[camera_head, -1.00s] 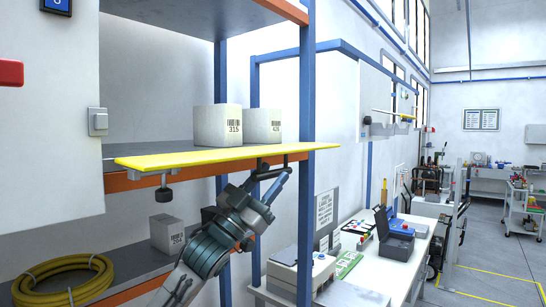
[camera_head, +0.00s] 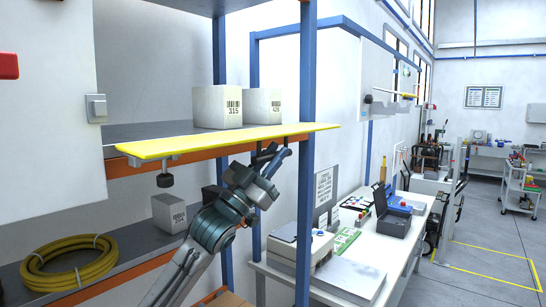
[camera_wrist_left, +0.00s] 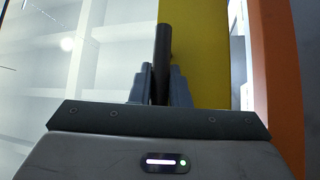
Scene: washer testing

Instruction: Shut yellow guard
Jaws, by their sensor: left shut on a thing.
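The yellow guard (camera_head: 230,142) is a long, flat panel along the front of the upper shelf, lying about level and standing out from the shelf edge. A dark knob (camera_head: 165,180) hangs below its left part. My left gripper (camera_head: 272,157) is below the guard's right part. In the left wrist view, its fingers (camera_wrist_left: 162,88) are shut on a dark bar (camera_wrist_left: 162,48), with the yellow guard (camera_wrist_left: 200,50) just behind. The bar's attachment is hard to make out. My right gripper is not in view.
Two white boxes (camera_head: 217,107) stand on the upper shelf behind the guard. A blue upright post (camera_head: 306,200) is close right of my left arm. The lower shelf holds a box (camera_head: 168,213) and a coiled yellow hose (camera_head: 72,264). A workbench (camera_head: 365,262) stands at right.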

